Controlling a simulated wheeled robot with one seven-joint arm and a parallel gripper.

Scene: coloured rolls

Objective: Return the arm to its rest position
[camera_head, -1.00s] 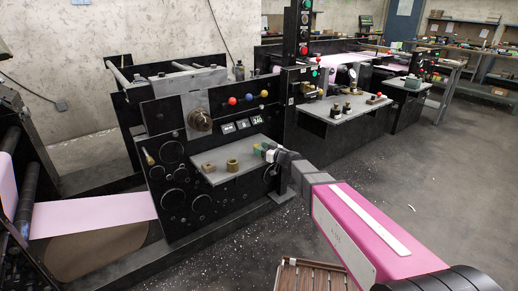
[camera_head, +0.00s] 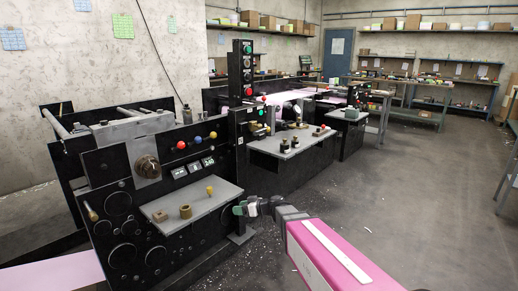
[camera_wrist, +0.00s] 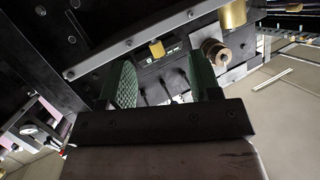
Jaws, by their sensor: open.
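My gripper (camera_head: 240,209) is at the end of my pink arm, just past the right edge of the machine's grey shelf (camera_head: 222,198). In the wrist view its two green fingers (camera_wrist: 163,82) stand wide apart with nothing between them. On the shelf are a small tan block (camera_head: 159,215), a brass roll with a hole (camera_head: 185,211) and a small gold piece (camera_head: 210,190) nearest the gripper. The gripper is apart from all of them. The wrist view looks at the machine front at a tilt.
The black machine (camera_head: 125,225) with dials and coloured knobs is close on the left. A second machine with a grey top (camera_head: 290,145) stands behind. Workbenches (camera_head: 420,115) line the back right. The grey floor (camera_head: 420,200) on the right is open.

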